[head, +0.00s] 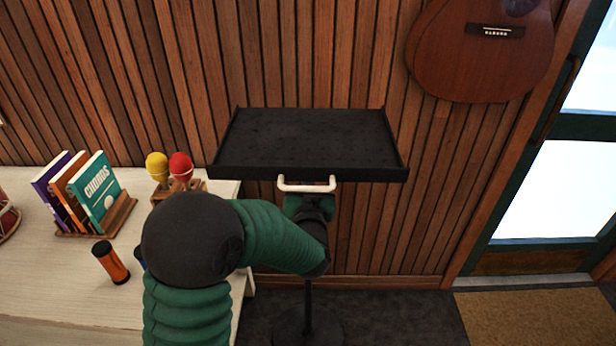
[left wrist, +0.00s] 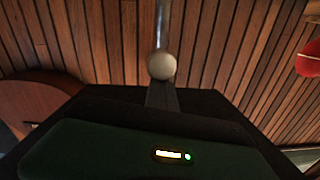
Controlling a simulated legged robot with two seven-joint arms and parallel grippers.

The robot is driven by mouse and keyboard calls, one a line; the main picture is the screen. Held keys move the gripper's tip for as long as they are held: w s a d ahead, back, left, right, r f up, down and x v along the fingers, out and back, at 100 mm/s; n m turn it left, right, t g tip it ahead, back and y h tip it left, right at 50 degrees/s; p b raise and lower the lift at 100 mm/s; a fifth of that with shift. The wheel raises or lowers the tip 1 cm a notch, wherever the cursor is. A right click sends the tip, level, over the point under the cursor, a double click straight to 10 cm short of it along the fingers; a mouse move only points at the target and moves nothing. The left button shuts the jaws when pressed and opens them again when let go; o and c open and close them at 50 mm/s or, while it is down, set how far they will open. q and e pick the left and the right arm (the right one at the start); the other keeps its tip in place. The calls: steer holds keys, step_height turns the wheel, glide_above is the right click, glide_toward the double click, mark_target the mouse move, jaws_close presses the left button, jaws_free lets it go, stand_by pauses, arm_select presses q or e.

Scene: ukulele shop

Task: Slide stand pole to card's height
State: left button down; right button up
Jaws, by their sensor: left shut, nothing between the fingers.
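The stand has a black tray (head: 310,140) with a low rim, held up in front of the wooden wall. A white U-shaped handle (head: 307,187) shows at its front edge. Below, a thin dark pole (head: 308,300) reaches the floor; my arm hides its upper part. My left gripper (head: 310,208) is just below the handle, largely covered by my own wrist. In the left wrist view, which looks upside down, the shut fingers (left wrist: 162,93) point at a white ball-shaped knob (left wrist: 161,65) on a silvery pole (left wrist: 162,25). Whether they touch is unclear. I see no height card. My right gripper is out of view.
A pale counter (head: 60,285) on the left holds a book rack with several books (head: 90,190), yellow and red maracas (head: 170,168) and an orange-black cylinder (head: 110,262). A guitar (head: 485,50) hangs on the right wall. A door and mat (head: 540,315) are at right.

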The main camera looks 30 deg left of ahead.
arm_select(q)
steer(key=shift+d, duration=0.1)
steer(key=c, duration=2)
jaws_free()
steer(key=shift+c, duration=0.2)
steer(key=o, duration=1)
steer(key=shift+s+d, duration=0.1)
steer(key=shift+b+v, duration=5.4)
steer(key=shift+v, duration=2.85)
